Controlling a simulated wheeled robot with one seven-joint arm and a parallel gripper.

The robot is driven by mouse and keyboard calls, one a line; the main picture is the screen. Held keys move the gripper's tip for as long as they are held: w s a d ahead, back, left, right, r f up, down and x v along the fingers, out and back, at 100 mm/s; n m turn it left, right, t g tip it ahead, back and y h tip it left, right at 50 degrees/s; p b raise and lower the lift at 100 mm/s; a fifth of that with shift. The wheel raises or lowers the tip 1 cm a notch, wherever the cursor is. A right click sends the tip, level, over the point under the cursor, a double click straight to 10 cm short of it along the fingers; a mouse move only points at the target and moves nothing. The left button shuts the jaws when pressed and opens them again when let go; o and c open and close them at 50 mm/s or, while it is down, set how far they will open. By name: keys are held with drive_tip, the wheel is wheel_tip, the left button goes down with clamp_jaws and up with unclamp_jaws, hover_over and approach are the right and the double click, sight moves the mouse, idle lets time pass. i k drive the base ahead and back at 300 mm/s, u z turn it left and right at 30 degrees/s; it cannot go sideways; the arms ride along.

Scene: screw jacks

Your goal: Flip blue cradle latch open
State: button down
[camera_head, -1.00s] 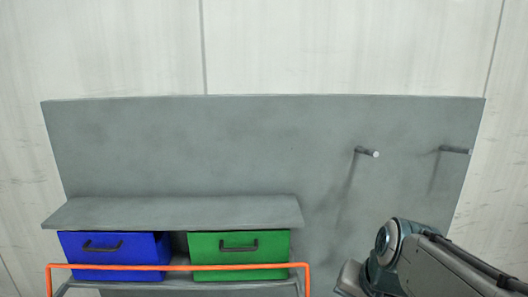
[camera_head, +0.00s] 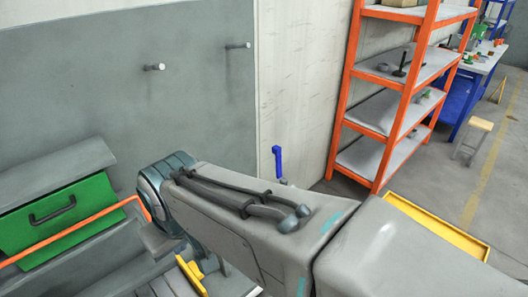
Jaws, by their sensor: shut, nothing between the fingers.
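A small upright blue piece (camera_head: 278,163), shaped like a lever or handle, stands in front of the pale wall, just past my arm. It may be the blue cradle latch, but I cannot tell for sure. Its lower end is hidden behind my arm, and no cradle is clearly visible. My arm crosses the lower middle of the head view. My gripper is not visible in this view, so its place relative to the blue piece cannot be seen.
A grey panel (camera_head: 190,110) with two pegs stands at the left, with a green drawer (camera_head: 60,218) and an orange rail (camera_head: 75,232). An orange-framed shelf rack (camera_head: 345,103) stands right of the blue piece. A yellow-edged object (camera_head: 440,228) lies at lower right.

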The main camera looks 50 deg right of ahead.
sight(276, 150)
drive_tip(key=u, duration=1)
drive_tip(key=k, duration=0.65)
drive_tip(key=z, duration=1.2)
drive_tip(key=i, duration=0.5)
drive_tip(key=z, duration=0.05)
